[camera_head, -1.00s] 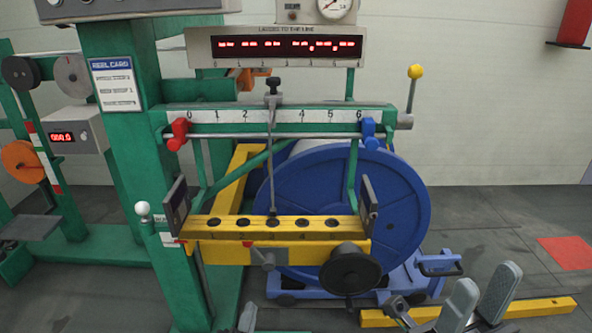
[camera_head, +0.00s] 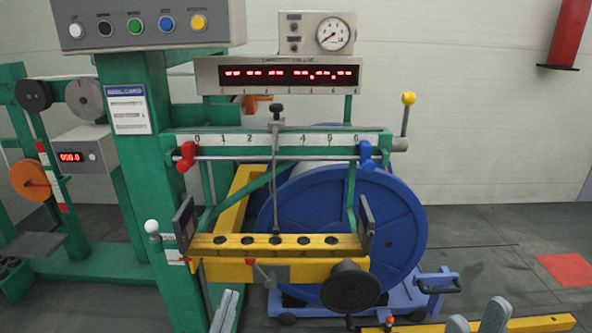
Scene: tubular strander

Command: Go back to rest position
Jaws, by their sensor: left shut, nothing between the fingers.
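My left gripper (camera_head: 225,311) shows at the bottom edge, left of centre, in front of the green machine base. Its grey fingers are together and hold nothing. My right gripper (camera_head: 477,318) shows at the bottom edge on the right. Its two grey fingers stand apart with nothing seen between them. Both grippers are cut off by the picture's lower edge, and the arms behind them are mostly hidden.
The green strander frame (camera_head: 150,190) stands ahead, with a big blue reel (camera_head: 385,225), a yellow holed bar (camera_head: 225,254) and a black handwheel (camera_head: 350,287). A button panel (camera_head: 115,46) is at top left. Floor (camera_head: 480,235) on the right is mostly clear around a red patch (camera_head: 566,269).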

